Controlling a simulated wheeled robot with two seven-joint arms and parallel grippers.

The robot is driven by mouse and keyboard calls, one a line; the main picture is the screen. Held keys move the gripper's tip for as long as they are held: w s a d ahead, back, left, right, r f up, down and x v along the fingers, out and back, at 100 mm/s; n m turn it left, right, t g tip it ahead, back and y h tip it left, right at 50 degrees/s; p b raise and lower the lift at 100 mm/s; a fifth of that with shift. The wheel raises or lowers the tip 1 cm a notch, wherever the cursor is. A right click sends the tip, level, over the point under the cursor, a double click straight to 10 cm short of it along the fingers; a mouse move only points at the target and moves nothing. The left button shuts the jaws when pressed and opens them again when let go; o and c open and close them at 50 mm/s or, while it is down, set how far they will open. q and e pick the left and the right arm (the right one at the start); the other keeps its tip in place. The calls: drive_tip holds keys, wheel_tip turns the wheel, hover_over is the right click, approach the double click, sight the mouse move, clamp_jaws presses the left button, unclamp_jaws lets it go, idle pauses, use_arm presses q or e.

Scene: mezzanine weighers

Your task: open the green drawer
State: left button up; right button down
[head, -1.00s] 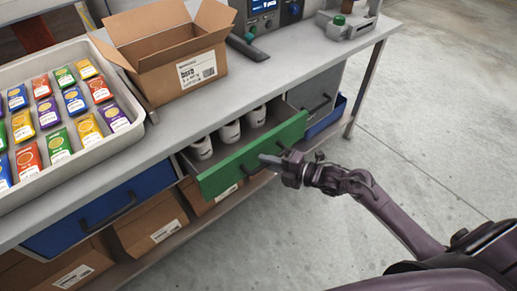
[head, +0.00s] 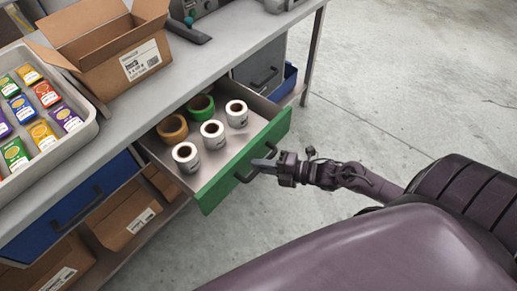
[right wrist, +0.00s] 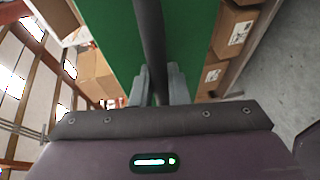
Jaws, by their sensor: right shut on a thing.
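The green drawer (head: 244,164) is pulled well out from under the bench top. Inside it stand three white label rolls (head: 212,134), an orange-brown tape roll (head: 172,128) and a green tape roll (head: 201,107). My right gripper (head: 266,163) is shut on the drawer's dark bar handle (head: 243,177). In the right wrist view the fingers (right wrist: 160,85) sit on both sides of the handle (right wrist: 150,40), in front of the green drawer face (right wrist: 108,35). My left gripper is not in view.
An open cardboard box (head: 113,60) and a white tray (head: 77,143) of colourful packets stand on the bench. A blue drawer (head: 65,215) is shut at the left, a grey drawer (head: 262,68) at the right. Cartons (head: 120,222) sit below. The floor (head: 390,80) at the right is clear.

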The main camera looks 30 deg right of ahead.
drive_tip(key=c, duration=1.4)
unclamp_jaws()
drive_tip(key=v, duration=0.7)
drive_tip(key=shift+s+d, duration=0.25)
drive_tip(key=shift+d, duration=0.05)
drive_tip(key=shift+r, duration=0.1)
